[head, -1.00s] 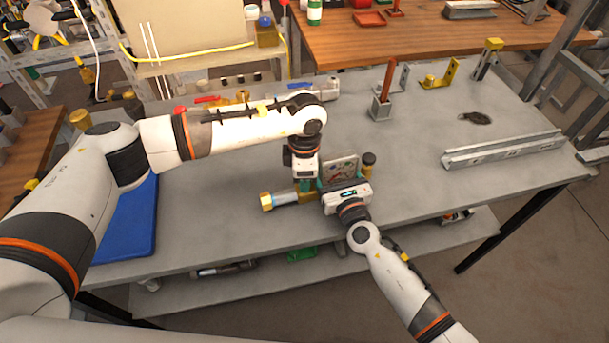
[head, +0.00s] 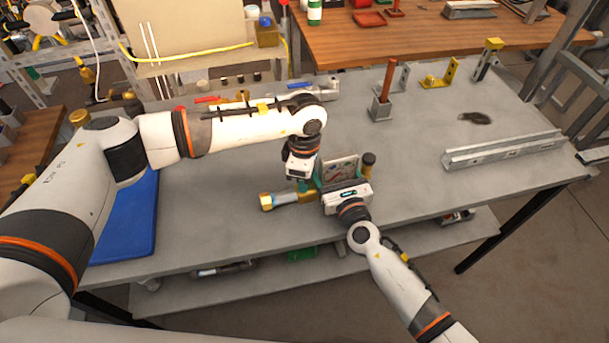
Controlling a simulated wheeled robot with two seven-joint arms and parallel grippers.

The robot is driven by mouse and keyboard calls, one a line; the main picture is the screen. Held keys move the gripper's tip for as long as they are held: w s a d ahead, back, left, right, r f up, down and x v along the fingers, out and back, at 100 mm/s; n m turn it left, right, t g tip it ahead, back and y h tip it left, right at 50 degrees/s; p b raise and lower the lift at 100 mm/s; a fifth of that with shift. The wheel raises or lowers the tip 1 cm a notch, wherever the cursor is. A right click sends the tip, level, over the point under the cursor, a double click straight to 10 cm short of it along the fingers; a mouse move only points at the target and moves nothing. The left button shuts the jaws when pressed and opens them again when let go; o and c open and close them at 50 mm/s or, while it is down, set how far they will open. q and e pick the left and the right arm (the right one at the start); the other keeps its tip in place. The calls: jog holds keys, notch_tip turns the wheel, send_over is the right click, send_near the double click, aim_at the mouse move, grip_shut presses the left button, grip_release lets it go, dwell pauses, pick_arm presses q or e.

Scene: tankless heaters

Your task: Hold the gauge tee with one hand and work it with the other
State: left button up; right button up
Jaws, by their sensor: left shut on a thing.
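The gauge tee lies on the grey workbench at its front middle. Its brass hex end and silver pipe (head: 288,199) point left, and a square plate with coloured marks (head: 341,169) stands up at its right part. My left gripper (head: 304,186) points down from above and is shut on the tee's pipe, just left of the plate. My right gripper (head: 346,186) reaches in from the front right, against the tee's right part. Its body hides its fingertips and much of the tee, so its opening does not show. A dark knob (head: 369,159) shows behind it.
A blue mat (head: 130,225) lies on the workbench (head: 400,150) at left. A grey block with an orange-red rod (head: 385,95), a yellow bracket (head: 440,75) and a metal channel (head: 505,148) lie right and back. Valves line the back edge.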

pick_arm(q)
jog(key=o, duration=0.7)
jog(key=shift+s, duration=0.1)
notch_tip(320, 180, up, 12)
jog(key=shift+r, duration=0.1)
